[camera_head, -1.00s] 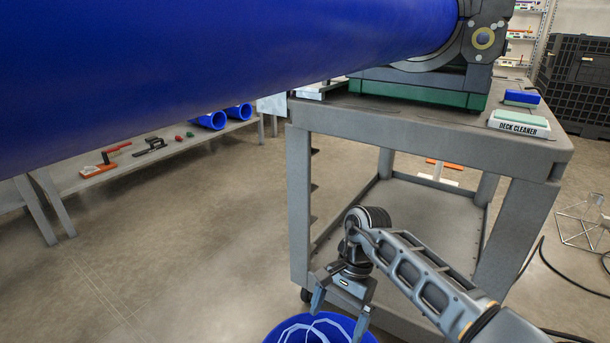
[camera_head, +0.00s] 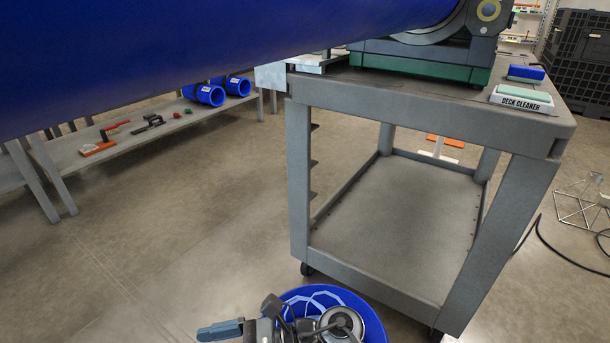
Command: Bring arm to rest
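My arm is folded low at the bottom edge of the head view, in front of the blue bucket (camera_head: 372,318). One blue-grey finger of my gripper (camera_head: 222,330) points left, just left of the bucket. The other finger is not clearly visible, and the frame edge cuts off part of the hand. I cannot tell how far apart the fingers are, and I see nothing held.
A grey cart (camera_head: 430,121) stands right of centre, carrying a green-based machine (camera_head: 420,62) and a deck cleaner box (camera_head: 521,99). A large blue pipe (camera_head: 200,50) spans the top left. A low bench (camera_head: 70,158) stands at left. Floor between is clear.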

